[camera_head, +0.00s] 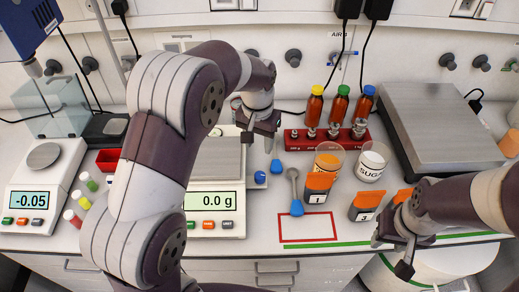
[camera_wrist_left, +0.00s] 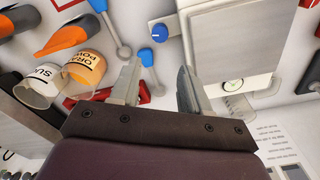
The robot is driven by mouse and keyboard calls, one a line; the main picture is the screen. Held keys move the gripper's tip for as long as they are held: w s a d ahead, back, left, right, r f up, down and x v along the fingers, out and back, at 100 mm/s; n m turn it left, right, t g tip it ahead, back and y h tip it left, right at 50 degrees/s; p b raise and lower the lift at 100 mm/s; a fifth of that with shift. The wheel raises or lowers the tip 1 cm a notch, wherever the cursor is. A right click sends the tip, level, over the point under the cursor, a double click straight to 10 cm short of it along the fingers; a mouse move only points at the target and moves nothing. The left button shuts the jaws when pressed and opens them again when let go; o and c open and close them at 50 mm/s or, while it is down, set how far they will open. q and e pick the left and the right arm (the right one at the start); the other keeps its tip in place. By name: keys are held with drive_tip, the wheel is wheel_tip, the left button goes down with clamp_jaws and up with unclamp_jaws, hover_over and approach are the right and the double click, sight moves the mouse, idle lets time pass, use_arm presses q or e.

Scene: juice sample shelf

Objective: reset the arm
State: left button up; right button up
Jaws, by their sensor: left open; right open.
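My left arm arches over the left half of the head view. My left gripper (camera_head: 262,146) hangs over the right side of the scale that reads 0.0 g, and its jaws are open and empty. In the left wrist view the two fingers (camera_wrist_left: 160,85) stand apart with nothing between them. My right gripper (camera_head: 402,250) is at the lower right, by the table's front edge, close to the orange-capped jar marked 3 (camera_head: 366,207). It is open, and I see nothing held in it.
A spoon (camera_head: 295,190) lies with its blue end near the red outlined square (camera_head: 308,240). A jar marked 1 (camera_head: 318,188), an orange powder cup (camera_head: 328,158) and a sugar cup (camera_head: 371,163) stand nearby. A large steel-topped scale (camera_head: 440,125) stands right.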

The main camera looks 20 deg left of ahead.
use_arm(q)
drive_tip(key=shift+s+a+r, duration=0.1)
drive_tip(key=shift+s, duration=0.05)
drive_tip(key=s+a+f+n, duration=0.1)
drive_tip(key=s+a, duration=0.1)
drive_tip(key=s, duration=0.7)
drive_tip(key=s+a, duration=0.2)
drive_tip(key=s, duration=0.7)
drive_tip(key=shift+f+n+t, duration=0.4)
drive_tip(key=shift+s, duration=0.2)
